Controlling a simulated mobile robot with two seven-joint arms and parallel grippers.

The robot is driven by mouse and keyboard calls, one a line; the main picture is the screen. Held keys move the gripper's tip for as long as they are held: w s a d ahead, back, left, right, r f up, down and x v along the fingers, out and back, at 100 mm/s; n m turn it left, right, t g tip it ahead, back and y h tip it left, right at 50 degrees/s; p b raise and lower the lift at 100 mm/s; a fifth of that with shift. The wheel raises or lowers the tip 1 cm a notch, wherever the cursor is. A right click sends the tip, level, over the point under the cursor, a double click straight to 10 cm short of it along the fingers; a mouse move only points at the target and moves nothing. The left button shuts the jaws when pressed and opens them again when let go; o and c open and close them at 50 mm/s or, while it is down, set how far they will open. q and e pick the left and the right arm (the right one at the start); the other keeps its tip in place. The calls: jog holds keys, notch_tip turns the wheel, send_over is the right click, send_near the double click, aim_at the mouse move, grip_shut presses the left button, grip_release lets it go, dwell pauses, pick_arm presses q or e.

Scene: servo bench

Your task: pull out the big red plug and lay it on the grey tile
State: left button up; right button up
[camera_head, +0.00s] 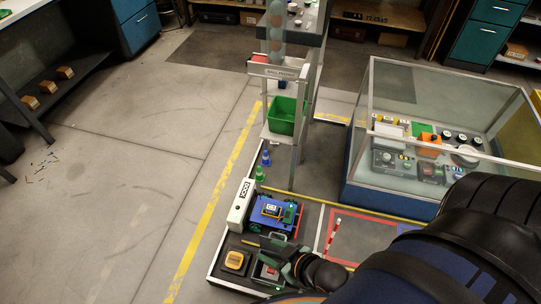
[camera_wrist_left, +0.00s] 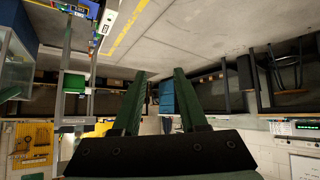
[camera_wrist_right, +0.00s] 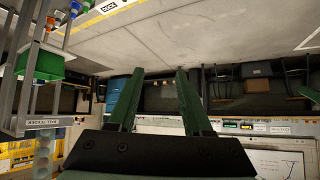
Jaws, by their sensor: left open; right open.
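I cannot make out the big red plug for certain. A small dark unit with a red part (camera_head: 268,273) sits low in the head view, partly hidden by my right gripper (camera_head: 262,243); I cannot tell whether it is the plug. I cannot pick out the grey tile for certain either. My right gripper is above the black bench area, near the blue vehicle. Its fingers are open and empty in the right wrist view (camera_wrist_right: 158,72). My left gripper shows only in the left wrist view (camera_wrist_left: 163,73), open and empty.
A yellow-orange unit (camera_head: 235,261) sits left of the red part. A blue wheeled vehicle (camera_head: 268,211) stands by a white dock block (camera_head: 240,203). A red-white striped post (camera_head: 333,233) stands to the right. A glass-topped case (camera_head: 385,198) fills the right; open floor lies left.

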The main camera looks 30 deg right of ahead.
jog(key=shift+o, duration=0.3)
